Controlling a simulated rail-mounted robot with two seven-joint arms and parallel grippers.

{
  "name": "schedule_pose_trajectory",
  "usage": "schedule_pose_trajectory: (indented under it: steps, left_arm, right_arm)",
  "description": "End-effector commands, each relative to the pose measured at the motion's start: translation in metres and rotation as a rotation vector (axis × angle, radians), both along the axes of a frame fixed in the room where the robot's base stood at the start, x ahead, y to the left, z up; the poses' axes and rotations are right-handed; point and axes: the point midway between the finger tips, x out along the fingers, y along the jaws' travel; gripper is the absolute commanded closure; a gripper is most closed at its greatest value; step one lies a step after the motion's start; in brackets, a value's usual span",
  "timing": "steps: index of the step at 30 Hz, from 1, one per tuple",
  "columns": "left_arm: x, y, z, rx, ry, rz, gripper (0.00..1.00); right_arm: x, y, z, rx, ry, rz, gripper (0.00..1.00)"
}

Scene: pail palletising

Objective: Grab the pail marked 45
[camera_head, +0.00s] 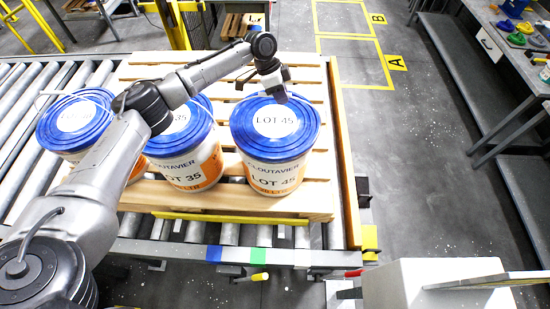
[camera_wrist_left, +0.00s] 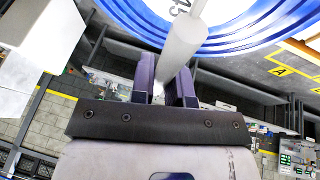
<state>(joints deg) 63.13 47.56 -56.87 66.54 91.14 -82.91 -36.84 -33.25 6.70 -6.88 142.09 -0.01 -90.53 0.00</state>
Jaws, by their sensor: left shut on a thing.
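The pail marked LOT 45 (camera_head: 275,178) is white and orange with a blue lid. It stands upright at the right end of a row of pails on the wooden pallet. My left gripper (camera_head: 281,96) is over the back part of its lid. In the left wrist view, the gripper's fingers (camera_wrist_left: 166,78) are shut on the white cylindrical grip of the pail's handle (camera_wrist_left: 182,42). Part of the blue lid (camera_wrist_left: 245,38) with the marking shows beyond it. In the head view the gripper hides the handle. My right gripper is in neither view.
The LOT 35 pail (camera_head: 190,170) stands close to the left, and another pail (camera_head: 62,125) is partly behind my arm. The pallet (camera_head: 150,196) sits on a roller conveyor (camera_head: 25,95). Clear floor with yellow markings lies to the right, before a workbench (camera_head: 490,40).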

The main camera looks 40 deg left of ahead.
Motion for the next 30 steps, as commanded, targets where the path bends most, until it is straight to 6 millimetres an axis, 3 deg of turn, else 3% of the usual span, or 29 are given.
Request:
schedule_pose_trajectory:
  steps: [13,26,30]
  left_arm:
    - [0.002,0.000,0.011,-0.005,-0.010,0.000,1.00]
    - [0.002,-0.001,0.047,-0.004,-0.012,-0.001,1.00]
    - [0.001,-0.013,0.053,-0.005,-0.011,-0.002,1.00]
  right_arm:
    - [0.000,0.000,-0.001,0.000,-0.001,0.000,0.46]
    - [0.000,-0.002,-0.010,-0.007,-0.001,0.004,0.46]
    - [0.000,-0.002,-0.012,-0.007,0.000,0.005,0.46]
